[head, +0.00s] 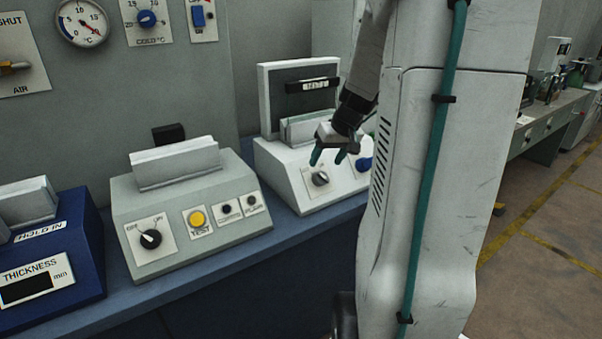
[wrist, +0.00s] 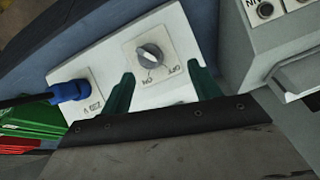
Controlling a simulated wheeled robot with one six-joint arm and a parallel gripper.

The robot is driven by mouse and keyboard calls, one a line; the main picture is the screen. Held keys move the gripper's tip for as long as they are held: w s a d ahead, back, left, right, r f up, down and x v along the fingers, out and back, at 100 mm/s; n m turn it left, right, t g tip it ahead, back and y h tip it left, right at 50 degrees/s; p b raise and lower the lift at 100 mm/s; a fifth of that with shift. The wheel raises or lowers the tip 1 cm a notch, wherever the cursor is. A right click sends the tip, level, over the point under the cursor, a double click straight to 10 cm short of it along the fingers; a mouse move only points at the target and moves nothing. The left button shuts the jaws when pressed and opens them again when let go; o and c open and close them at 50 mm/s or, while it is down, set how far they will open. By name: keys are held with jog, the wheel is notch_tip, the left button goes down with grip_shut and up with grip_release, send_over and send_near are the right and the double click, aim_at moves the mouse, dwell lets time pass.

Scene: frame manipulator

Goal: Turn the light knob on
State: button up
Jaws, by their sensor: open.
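A grey knob (head: 320,178) sits on the sloped front of a white box (head: 290,185) at centre. Its pale plate has two small labels. In the wrist view the knob (wrist: 150,57) is in plain sight between and just beyond the fingertips, and its plate (wrist: 158,45) carries labels like OFF and ON. I cannot tell for sure which label it points to. My gripper (head: 327,160) has two green fingers apart, directly above the knob and not visibly touching it. The fingers also show in the wrist view (wrist: 162,76), with nothing between them.
A blue plug (wrist: 70,91) with a black cable is on the same white box, to the knob's right in the head view. A grey box (head: 190,205) with a black OFF/ON knob (head: 150,239) and yellow button stands to the left. A blue thickness gauge (head: 50,265) is further left.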

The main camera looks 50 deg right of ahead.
aim_at(324, 174)
jog(key=x, duration=0.2)
jog(key=d+x, duration=0.1)
jog(key=x, duration=0.2)
jog(key=d+x, duration=0.1)
jog(key=x, duration=0.2)
jog(key=shift+s+f, duration=0.2)
jog(key=shift+f, duration=0.05)
jog(key=c, duration=1)
